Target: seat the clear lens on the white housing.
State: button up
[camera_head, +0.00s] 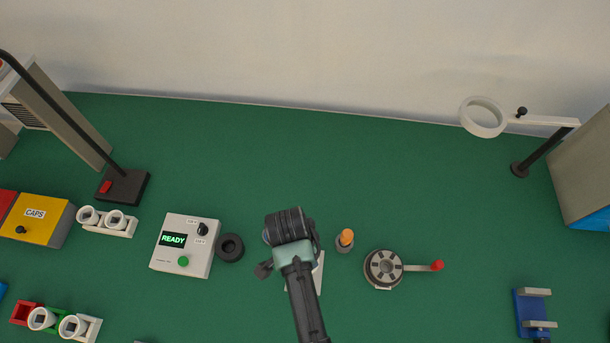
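My gripper (288,226) is over the middle of the bench, seen from above and behind. My wrist and arm cover its fingertips, so I cannot see whether it is open or holds something. A white flat piece (319,273) shows partly from under my arm; I cannot tell whether it belongs to the white housing. White round parts stand in a white rack (121,231) at the left and in a red, green and white rack (91,335) at the lower left. I cannot make out the clear lens.
Close to my gripper are a black ring (230,247), an orange-topped post (346,238) and a round fixture (384,268) with a red-knobbed crank. A READY box (187,248) stands left, a ring-headed stand (483,117) far right. The green bench (400,165) behind is clear.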

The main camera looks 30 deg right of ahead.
jog(key=shift+f, duration=0.1)
jog(key=o, duration=1.4)
jog(key=shift+c, duration=0.2)
notch_tip(320, 180, up, 13)
jog(key=a+b, duration=0.1)
jog(key=a, duration=0.1)
jog(key=shift+s, duration=0.15)
